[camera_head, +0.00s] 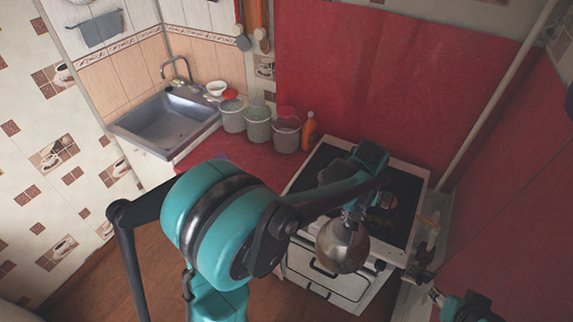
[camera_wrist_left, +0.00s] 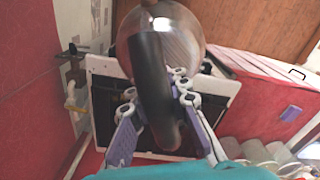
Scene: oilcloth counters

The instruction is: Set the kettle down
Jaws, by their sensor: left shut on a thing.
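The kettle (camera_head: 342,247) is a round, shiny metal one. It hangs from my left gripper (camera_head: 352,208) in front of and above the near edge of the white stove (camera_head: 318,165) with a black top. In the left wrist view, the kettle's metal body (camera_wrist_left: 190,35) is at the top and its thick black handle lies between the fingers of my left gripper (camera_wrist_left: 158,97), which is shut on it. The stove top (camera_wrist_left: 104,112) shows behind. My right gripper (camera_head: 437,294) shows partly at the lower right, beside the stove; its jaws are unclear.
Left of the stove is a red counter (camera_head: 245,160) with several grey canisters (camera_head: 258,127) and an orange bottle (camera_head: 310,132). A metal sink (camera_head: 170,125) is further left. A red wall covering (camera_head: 385,80) stands behind the stove. Much of the stove top looks clear.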

